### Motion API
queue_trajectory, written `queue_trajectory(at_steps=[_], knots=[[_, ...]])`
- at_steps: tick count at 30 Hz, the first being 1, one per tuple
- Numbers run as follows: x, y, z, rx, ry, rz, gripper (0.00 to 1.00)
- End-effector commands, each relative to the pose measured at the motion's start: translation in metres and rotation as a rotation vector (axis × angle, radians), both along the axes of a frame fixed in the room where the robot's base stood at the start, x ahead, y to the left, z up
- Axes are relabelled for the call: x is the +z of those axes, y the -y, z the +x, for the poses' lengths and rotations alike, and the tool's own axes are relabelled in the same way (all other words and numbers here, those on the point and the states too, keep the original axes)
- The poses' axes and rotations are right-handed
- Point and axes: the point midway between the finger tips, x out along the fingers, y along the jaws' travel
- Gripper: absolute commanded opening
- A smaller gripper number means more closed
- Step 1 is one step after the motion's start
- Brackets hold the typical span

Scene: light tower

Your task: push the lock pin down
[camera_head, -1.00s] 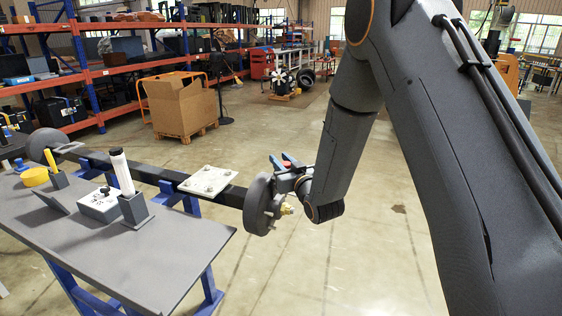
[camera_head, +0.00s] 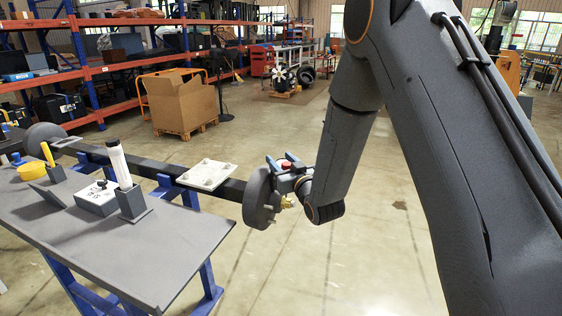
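A long dark mast (camera_head: 150,170) lies level beside the grey bench and ends in a round grey flange (camera_head: 259,197). My gripper (camera_head: 284,164) is just behind and above the flange, at the end of my arm. Small blue parts show there, with a small red piece (camera_head: 287,165) between them. I cannot tell whether the red piece is the lock pin's head or whether my gripper touches it. A brass-coloured fitting (camera_head: 288,202) sticks out to the right of the flange. The finger opening is too small and partly covered to make out.
A light plate (camera_head: 207,175) sits on the mast. A cardboard box (camera_head: 182,103) and shelves stand behind. Floor at centre is clear.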

Motion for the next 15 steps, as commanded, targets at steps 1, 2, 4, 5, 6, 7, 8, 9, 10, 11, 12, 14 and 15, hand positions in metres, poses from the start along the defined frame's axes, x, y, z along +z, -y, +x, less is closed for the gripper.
queue_trajectory(at_steps=[1, 2, 4, 5, 6, 7, 8, 9, 10, 11, 12, 14, 15], knots=[[0.0, 0.0, 0.0, 0.0, 0.0, 0.0, 0.43], [0.0, 0.0, 0.0, 0.0, 0.0, 0.0, 0.43], [0.0, 0.001, -0.001, 0.0, 0.001, 0.0, 0.43], [0.0, 0.001, -0.002, 0.0, 0.001, 0.0, 0.43], [0.0, 0.002, -0.004, -0.001, 0.001, 0.0, 0.43], [0.0, 0.004, -0.007, -0.001, 0.001, 0.0, 0.43], [-0.001, 0.005, -0.01, -0.001, 0.0, 0.0, 0.43], [-0.001, 0.008, -0.015, -0.001, -0.001, 0.0, 0.43], [-0.001, 0.01, -0.02, -0.001, -0.001, 0.0, 0.43], [-0.001, 0.012, -0.024, -0.001, 0.0, 0.0, 0.43], [-0.001, 0.015, -0.03, -0.001, 0.0, 0.0, 0.43], [-0.001, 0.02, -0.04, -0.002, -0.001, 0.0, 0.43], [-0.001, 0.022, -0.046, -0.002, 0.0, 0.0, 0.43]])
